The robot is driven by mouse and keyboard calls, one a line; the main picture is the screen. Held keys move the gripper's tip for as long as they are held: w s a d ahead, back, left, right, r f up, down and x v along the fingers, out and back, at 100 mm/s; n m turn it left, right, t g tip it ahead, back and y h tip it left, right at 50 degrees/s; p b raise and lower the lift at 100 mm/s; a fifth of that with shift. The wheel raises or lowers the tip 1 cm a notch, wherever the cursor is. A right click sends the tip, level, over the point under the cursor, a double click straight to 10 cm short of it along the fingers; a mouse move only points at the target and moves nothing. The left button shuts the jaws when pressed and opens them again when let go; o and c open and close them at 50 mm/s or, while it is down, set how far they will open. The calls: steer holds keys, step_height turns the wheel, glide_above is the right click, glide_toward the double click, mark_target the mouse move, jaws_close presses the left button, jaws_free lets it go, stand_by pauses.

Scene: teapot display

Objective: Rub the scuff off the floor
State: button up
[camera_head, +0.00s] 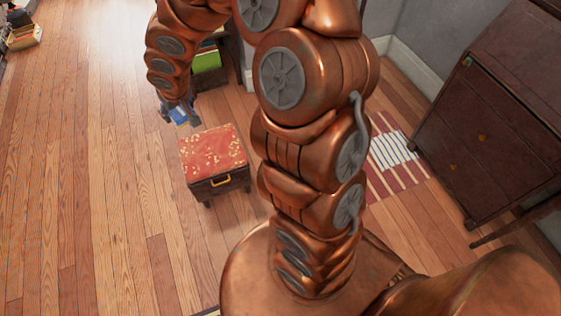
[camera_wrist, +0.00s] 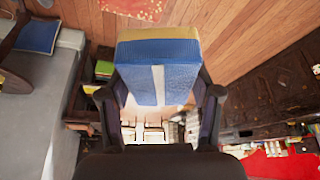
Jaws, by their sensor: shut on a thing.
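My gripper (camera_head: 177,112) is low over the wooden floor (camera_head: 85,190), just behind and left of a red stool. In the wrist view my gripper (camera_wrist: 160,94) is shut on a blue block with a yellow end (camera_wrist: 158,68), which looks like a sponge and has a pale stripe down its middle. I cannot make out a scuff in either view; my arm hides part of the floor.
The red patterned stool (camera_head: 213,152) with a drawer stands close to my gripper. A shelf with green books (camera_head: 206,62) is behind my arm. A striped rug (camera_head: 393,152) and a dark cabinet (camera_head: 487,135) are at the right.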

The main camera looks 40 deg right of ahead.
step_height(320, 180, down, 25)
steer(key=b, duration=2.3)
steer(key=shift+s, duration=0.15)
steer(key=shift+w+d+r, duration=0.1)
steer(key=shift+w, duration=0.1)
